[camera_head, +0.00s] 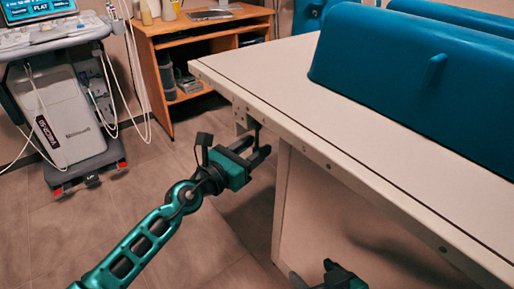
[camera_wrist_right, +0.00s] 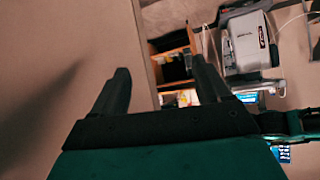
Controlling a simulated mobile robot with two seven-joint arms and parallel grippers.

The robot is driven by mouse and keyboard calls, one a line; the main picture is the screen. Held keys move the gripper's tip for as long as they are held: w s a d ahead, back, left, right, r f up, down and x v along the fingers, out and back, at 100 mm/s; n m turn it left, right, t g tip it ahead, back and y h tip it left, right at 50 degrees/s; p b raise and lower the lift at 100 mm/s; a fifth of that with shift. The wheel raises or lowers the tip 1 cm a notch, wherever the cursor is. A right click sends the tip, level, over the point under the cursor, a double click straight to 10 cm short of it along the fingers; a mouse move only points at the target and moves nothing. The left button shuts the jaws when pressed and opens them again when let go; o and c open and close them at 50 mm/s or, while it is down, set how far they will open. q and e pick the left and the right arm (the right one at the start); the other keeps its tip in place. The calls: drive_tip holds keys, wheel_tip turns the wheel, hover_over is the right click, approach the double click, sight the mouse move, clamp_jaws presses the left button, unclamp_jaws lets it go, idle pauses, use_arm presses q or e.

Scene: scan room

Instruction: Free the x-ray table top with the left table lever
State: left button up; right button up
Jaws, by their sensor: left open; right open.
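The x-ray table top (camera_head: 270,72) is a long pale slab with a dark groove along its edge, running from upper left to lower right in the head view. A small dark lever (camera_head: 256,131) hangs below its near edge, close to the left corner. My left gripper (camera_head: 256,149) is open, with its fingers right at the lever's lower end; I cannot tell whether they touch it. My right gripper is open and empty in the right wrist view (camera_wrist_right: 159,72); in the head view only part of it shows at the bottom edge (camera_head: 328,268).
Blue padded blocks (camera_head: 408,62) lie on the table top. A pale panel (camera_head: 283,200) supports it below. A wooden desk (camera_head: 150,45) stands behind, and a wheeled medical cart (camera_head: 75,115) with cables stands at left. The floor between the cart and table is clear.

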use_arm(q)
drive_tip(key=shift+w+d, duration=0.45)
drive_tip(key=shift+d, duration=0.05)
drive_tip(key=shift+c, duration=0.4)
clamp_jaws()
